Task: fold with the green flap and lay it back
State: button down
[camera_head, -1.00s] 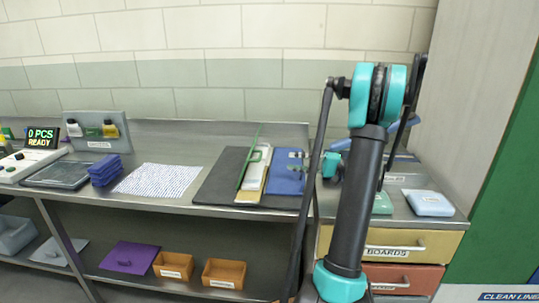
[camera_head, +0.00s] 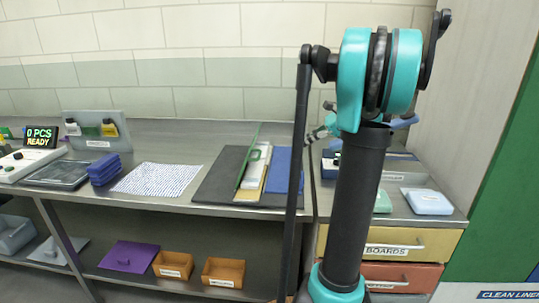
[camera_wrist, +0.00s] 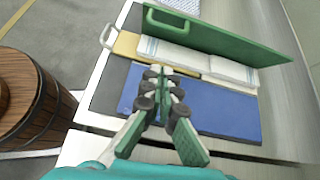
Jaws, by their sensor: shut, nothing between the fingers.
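The green flap (camera_head: 247,158) stands raised at a steep angle over the folding board; it also shows in the wrist view (camera_wrist: 225,38), with a green handle on its face. A white folded cloth (camera_head: 254,172) with faint stripes lies beside it; in the wrist view the cloth (camera_wrist: 190,58) is partly covered by the flap. The blue flap (camera_head: 280,170) lies flat to the right, and the yellow flap (camera_wrist: 125,45) shows at the cloth's end. My gripper (camera_wrist: 160,74) is shut and empty, over the blue flap in the wrist view. In the head view my arm partly hides it.
The dark base board (camera_head: 212,185) lies on the steel bench. A drawer unit (camera_head: 415,243) stands right. A wooden barrel (camera_wrist: 30,105) is at the wrist view's left.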

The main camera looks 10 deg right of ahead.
jog(key=a+r+x, duration=0.1)
jog(key=r+x, duration=0.1)
jog(key=x, duration=1)
jog(key=shift+w+a+m, duration=0.2)
jog(key=shift+a+m, duration=0.1)
jog(key=shift+a, duration=0.1)
jog(key=shift+a, duration=0.1)
